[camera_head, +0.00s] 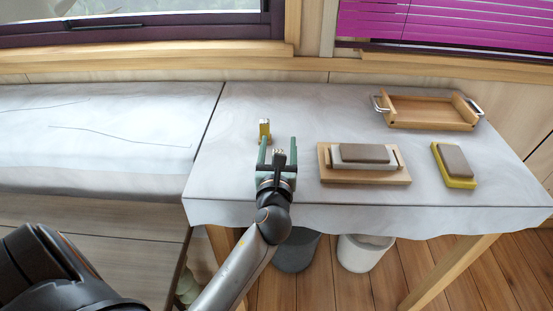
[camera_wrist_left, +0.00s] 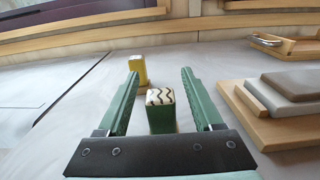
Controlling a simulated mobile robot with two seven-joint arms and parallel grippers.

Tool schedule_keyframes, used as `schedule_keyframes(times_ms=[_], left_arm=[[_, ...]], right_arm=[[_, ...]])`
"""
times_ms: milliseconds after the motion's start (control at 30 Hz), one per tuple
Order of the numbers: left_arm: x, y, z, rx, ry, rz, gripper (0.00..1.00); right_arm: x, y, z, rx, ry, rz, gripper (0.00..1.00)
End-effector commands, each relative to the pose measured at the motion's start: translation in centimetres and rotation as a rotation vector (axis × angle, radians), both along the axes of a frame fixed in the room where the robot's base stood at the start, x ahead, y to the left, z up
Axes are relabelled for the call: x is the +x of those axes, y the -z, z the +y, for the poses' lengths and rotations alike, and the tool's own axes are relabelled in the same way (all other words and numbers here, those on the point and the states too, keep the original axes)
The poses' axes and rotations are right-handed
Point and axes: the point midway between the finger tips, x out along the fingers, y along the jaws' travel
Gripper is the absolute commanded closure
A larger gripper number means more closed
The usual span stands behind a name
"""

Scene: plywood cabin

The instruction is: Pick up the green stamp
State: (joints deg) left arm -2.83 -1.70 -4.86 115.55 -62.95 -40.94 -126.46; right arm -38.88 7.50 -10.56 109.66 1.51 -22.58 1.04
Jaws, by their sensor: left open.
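The green stamp (camera_wrist_left: 161,116) stands upright on the cloth-covered table, with a pale top marked by dark zigzag lines. In the left wrist view it is between the two green fingers of my left gripper (camera_wrist_left: 160,75), with a visible space on each side. In the head view my left gripper (camera_head: 278,141) is open over the table's left part. There the stamp (camera_head: 278,154) shows between the fingers, its lower part hidden. My right gripper is not in view.
A yellow stamp (camera_head: 264,127) stands just beyond the fingers. To the right are a wooden board (camera_head: 334,173) with stacked blocks, a yellow-based block (camera_head: 459,182) and a wooden tray (camera_head: 432,121) with metal handles. A window wall (camera_head: 150,66) stands behind the table.

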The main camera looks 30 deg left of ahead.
Motion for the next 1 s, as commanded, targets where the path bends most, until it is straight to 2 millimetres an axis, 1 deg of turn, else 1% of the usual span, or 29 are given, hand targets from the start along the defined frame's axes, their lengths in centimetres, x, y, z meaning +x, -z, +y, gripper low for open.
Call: schedule_keyframes(times_ms=[300, 367, 900, 1000], left_arm=[[-0.06, -0.01, -0.09, -0.001, 0.000, 0.000, 0.32], [-0.06, -0.01, -0.09, -0.001, 0.000, 0.000, 0.38], [-0.05, -0.01, -0.08, -0.001, -0.001, -0.001, 0.99], [-0.05, -0.01, -0.08, -0.001, 0.000, -0.001, 1.00]], right_arm=[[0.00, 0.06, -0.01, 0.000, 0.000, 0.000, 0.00], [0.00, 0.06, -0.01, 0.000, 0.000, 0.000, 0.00], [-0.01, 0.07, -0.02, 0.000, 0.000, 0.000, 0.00], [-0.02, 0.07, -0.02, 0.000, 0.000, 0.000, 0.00]])
